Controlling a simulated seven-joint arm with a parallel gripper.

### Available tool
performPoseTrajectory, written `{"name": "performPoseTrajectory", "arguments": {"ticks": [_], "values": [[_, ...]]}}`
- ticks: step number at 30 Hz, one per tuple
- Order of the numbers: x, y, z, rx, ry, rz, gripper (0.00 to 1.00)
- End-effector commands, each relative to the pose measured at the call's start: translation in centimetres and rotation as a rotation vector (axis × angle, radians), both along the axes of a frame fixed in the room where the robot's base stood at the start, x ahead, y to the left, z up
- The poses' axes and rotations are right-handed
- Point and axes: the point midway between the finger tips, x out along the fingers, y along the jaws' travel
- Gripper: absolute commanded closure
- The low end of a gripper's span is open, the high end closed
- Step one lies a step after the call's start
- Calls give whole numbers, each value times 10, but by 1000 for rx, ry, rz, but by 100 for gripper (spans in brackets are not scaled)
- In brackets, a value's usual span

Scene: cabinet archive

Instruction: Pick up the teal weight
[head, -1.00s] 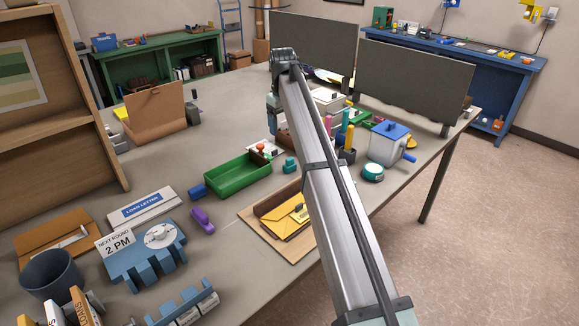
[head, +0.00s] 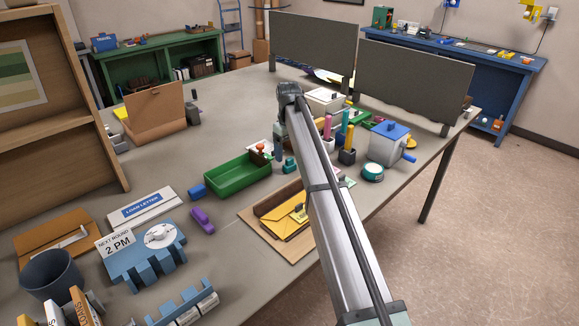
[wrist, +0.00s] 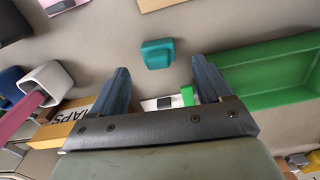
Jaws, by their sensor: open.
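The teal weight (head: 290,165) stands on the grey table just right of the green tray, close to my arm in the head view. In the wrist view the teal weight (wrist: 157,54) is a small rounded block, ahead of and roughly centred between the fingertips. My gripper (wrist: 161,72) is open, with nothing between its blue fingers. A gap of table shows between the fingers and the weight, and their height difference is hard to judge. In the head view my arm mostly hides the gripper.
The green tray (head: 236,178) is close on the left; in the wrist view it (wrist: 270,72) lies right of the fingers. A yellow envelope (head: 285,222) lies in front. A pen cup (head: 347,156), a round teal-and-white tin (head: 372,172) and a blue-topped sharpener (head: 388,145) stand to the right.

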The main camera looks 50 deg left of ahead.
Motion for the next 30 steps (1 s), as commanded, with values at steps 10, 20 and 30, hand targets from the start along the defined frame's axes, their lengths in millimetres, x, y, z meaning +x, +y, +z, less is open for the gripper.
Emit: {"name": "performPoseTrajectory", "arguments": {"ticks": [10, 20, 30], "values": [[1, -2, -39, -1, 1, 0, 22], [2, -2, -49, 1, 0, 0, 22], [2, -2, -49, 0, 0, 0, 54]]}}
